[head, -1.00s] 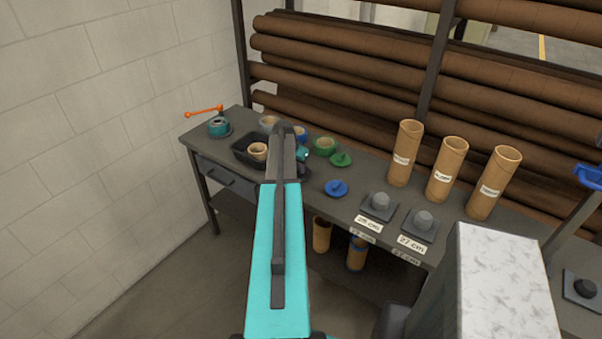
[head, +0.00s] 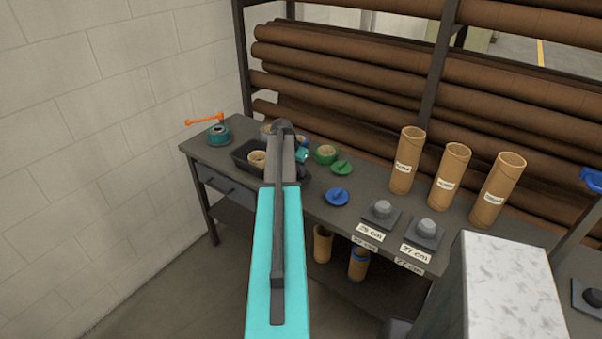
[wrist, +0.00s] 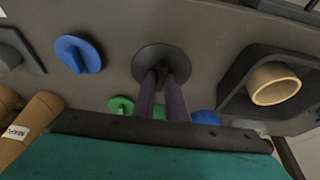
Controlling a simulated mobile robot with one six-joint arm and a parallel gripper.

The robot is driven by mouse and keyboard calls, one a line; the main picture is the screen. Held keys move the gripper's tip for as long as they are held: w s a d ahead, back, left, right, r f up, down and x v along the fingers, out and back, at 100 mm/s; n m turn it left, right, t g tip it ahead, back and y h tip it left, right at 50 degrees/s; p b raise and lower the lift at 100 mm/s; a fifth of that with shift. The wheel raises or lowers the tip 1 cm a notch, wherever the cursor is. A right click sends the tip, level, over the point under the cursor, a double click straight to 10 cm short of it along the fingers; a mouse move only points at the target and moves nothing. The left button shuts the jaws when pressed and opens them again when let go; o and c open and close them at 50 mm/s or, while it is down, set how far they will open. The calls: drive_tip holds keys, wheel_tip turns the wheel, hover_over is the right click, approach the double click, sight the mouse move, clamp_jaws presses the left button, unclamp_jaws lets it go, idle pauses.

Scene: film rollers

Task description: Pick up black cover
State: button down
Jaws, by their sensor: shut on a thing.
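The black cover (wrist: 151,55) is a round dark disc lying on the grey bench top in the wrist view. My gripper (wrist: 162,74) reaches down to its middle and is shut on its raised grip, which the fingers mostly hide. In the head view my arm hides most of the cover; a dark edge (head: 304,181) shows just right of the arm. The fingertips of my gripper are hidden there behind the arm.
A blue lid (head: 337,197) and a green lid (head: 341,167) lie nearby on the bench. A black tray (wrist: 240,97) holds a cardboard ring (wrist: 273,84). Upright cardboard tubes (head: 448,177) and square grey blocks (head: 381,213) stand further right.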

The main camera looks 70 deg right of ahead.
drive_tip(key=a+r+b, duration=0.1)
drive_tip(key=a+b, duration=0.3)
drive_tip(key=a, duration=1)
drive_tip(key=shift+s+a+r, duration=0.2)
drive_tip(key=shift+s+a, duration=0.1)
drive_tip(key=shift+a, duration=0.1)
drive_tip(key=shift+w, duration=0.1)
drive_tip(key=w+a+r+n+t+y, duration=0.15)
drive_tip(key=w+a+r+n, duration=0.3)
drive_tip(key=w+a, duration=0.85)
drive_tip(key=w+a+r+n+t+h, duration=0.1)
drive_tip(key=w+a+r+n+t, duration=0.15)
drive_tip(key=w+a+n, duration=0.75)
drive_tip(key=w+a+r+n+y, duration=0.1)
drive_tip(key=w+a, duration=0.3)
drive_tip(key=a, duration=0.9)
drive_tip(key=w+a+r+n+t+y, duration=0.1)
drive_tip(key=w+a+r+n, duration=0.2)
drive_tip(key=a, duration=1)
drive_tip(key=w+a+r+n+y, duration=0.2)
drive_tip(key=w+a+r, duration=0.2)
drive_tip(key=a, duration=0.9)
drive_tip(key=shift+w+r+t+b, duration=0.2)
drive_tip(key=shift+w+t+b, duration=0.25)
drive_tip(key=shift+w, duration=0.7)
